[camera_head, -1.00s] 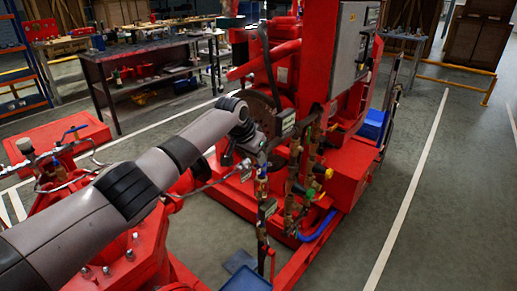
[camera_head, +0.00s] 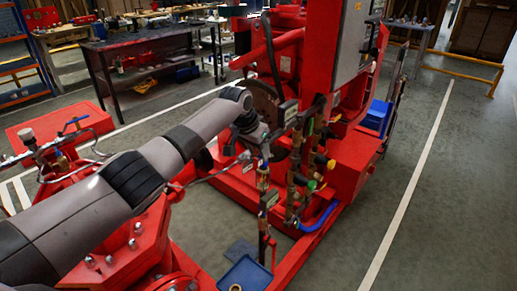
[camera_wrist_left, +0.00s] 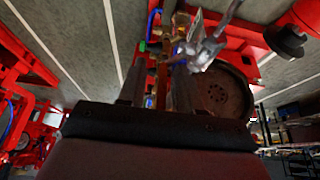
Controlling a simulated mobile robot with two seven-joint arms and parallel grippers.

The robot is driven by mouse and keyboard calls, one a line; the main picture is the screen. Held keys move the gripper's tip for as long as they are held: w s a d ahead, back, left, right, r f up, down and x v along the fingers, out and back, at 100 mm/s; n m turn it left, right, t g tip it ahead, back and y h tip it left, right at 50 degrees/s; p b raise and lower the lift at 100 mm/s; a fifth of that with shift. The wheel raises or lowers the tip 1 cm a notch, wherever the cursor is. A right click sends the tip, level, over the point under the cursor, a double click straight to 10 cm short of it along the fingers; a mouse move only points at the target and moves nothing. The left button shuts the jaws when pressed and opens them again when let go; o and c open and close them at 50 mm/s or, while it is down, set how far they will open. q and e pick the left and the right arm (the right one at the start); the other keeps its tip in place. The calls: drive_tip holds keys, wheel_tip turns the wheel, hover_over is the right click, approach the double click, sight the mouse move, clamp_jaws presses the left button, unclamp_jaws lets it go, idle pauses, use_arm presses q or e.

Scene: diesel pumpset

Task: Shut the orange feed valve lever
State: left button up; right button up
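My left gripper (camera_head: 262,150) is at the upright pipe stand with brass valve fittings (camera_head: 262,180), on the near side of the red pumpset. In the left wrist view its two dark fingers (camera_wrist_left: 160,68) are apart, with a narrow orange-brown strip (camera_wrist_left: 162,82) showing between them. I cannot tell whether that strip is the orange lever or a part behind it, nor whether the fingers touch it. Brass fittings (camera_wrist_left: 181,25) lie beyond the fingertips. The lever is not clearly made out in the head view. My right gripper is not in view.
A grey metal fitting (camera_wrist_left: 208,48) is close to the right finger. Brass valves with coloured handles (camera_head: 311,184) stand just right of the pipe stand. A blue tray (camera_head: 228,283) lies below. Open floor (camera_head: 440,220) is at the right.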

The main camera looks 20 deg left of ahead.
use_arm(q)
drive_tip(key=v, duration=0.7)
idle(0.3)
idle(0.4)
